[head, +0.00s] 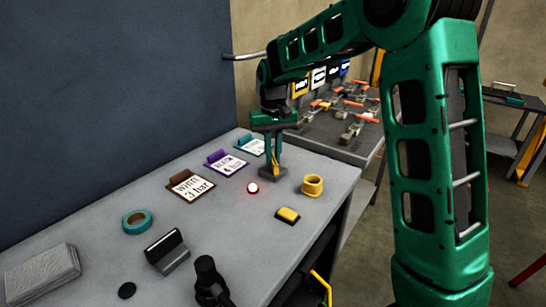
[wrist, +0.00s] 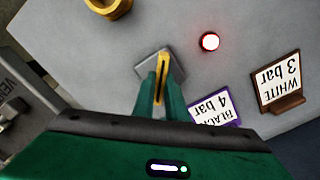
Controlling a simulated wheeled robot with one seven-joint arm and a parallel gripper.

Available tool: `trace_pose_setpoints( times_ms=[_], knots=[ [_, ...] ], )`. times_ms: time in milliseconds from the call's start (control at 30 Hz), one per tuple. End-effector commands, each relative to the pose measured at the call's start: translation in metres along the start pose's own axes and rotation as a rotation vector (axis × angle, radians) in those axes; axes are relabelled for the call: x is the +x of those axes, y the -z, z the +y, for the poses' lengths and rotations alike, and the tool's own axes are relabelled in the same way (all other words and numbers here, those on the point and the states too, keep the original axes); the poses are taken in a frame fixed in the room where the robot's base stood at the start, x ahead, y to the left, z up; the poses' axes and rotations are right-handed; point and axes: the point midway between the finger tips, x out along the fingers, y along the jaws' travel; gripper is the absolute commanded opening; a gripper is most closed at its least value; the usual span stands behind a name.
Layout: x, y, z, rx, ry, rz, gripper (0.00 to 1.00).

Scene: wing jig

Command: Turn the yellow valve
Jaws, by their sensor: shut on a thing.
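The yellow valve (wrist: 162,68) shows in the wrist view as a narrow yellow handle standing on a grey square base. In the head view its grey base (head: 273,174) rests on the grey bench, right of the card signs. My gripper (head: 274,158) points down over it from above. In the wrist view my green gripper (wrist: 160,92) is shut on the yellow handle, with the fingers on both sides of it. The fingers hide part of the handle. A round red light (head: 253,188) glows on the bench close to the valve; it also shows in the wrist view (wrist: 210,42).
Card signs reading "WHITE 3 bar" (head: 191,187) and "BLACK 4 bar" (head: 227,163) stand left of the valve. A yellow ring-shaped piece (head: 313,186) and a yellow-topped block (head: 288,215) sit to the right. A teal tape roll (head: 137,222) lies nearer. The blue wall bounds the left.

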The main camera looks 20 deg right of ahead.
Motion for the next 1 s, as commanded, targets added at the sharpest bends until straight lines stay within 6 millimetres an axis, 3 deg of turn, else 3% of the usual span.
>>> trace_pose_setpoints(
  times_ms=[600,1000],
  knots=[
    [-0.0030,0.0033,-0.0009,-0.538,-0.001,0.012,0.00],
    [-0.0032,0.0037,0.0002,-0.699,-0.003,0.013,0.00]
  ],
)
